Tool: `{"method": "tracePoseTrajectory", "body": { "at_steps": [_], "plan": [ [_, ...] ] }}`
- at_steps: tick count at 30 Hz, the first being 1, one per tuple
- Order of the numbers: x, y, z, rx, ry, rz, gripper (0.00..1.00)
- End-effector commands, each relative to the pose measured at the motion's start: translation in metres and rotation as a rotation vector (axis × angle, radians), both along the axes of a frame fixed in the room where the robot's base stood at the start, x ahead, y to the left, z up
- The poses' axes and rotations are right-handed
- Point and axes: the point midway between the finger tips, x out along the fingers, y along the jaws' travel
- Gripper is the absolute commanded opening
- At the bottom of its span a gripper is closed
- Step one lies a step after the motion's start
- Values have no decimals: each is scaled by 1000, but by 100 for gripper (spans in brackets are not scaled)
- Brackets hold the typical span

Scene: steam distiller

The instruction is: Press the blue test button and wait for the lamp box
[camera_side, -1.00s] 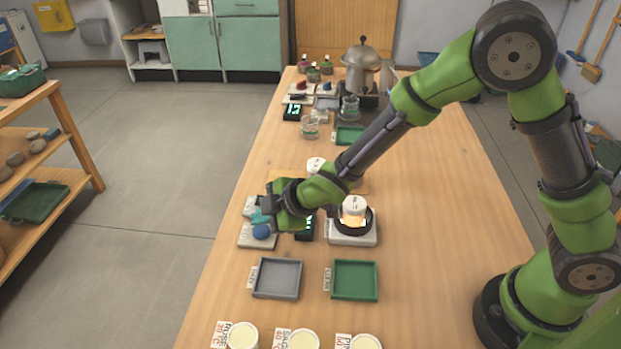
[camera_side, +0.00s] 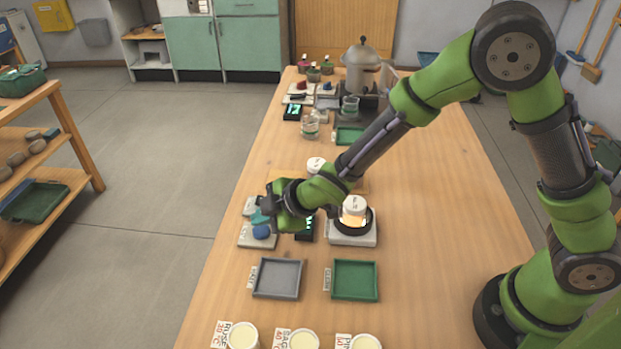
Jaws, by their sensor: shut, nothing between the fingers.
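The blue button (camera_side: 262,232) is a round dome on a pale box at the left side of the bench. A teal button (camera_side: 259,216) on a similar box sits just behind it. My gripper (camera_side: 268,205) is shut and empty, above and beside the teal button and behind the blue one. I cannot tell whether it touches either. A dark display (camera_side: 305,228) with green digits is partly hidden by my arm.
A grey tray (camera_side: 278,294) and a green tray (camera_side: 356,294) lie in front. Several labelled jars (camera_side: 243,336) stand at the near edge. A metal kettle (camera_side: 361,68) and glassware stand at the far end. The right side of the bench is mostly clear.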

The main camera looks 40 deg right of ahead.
Motion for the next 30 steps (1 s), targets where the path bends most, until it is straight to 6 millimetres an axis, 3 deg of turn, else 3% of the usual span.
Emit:
{"method": "tracePoseTrajectory", "body": {
  "at_steps": [30],
  "plan": [
    [0,0,-13,1,0,-1,0]
  ]
}}
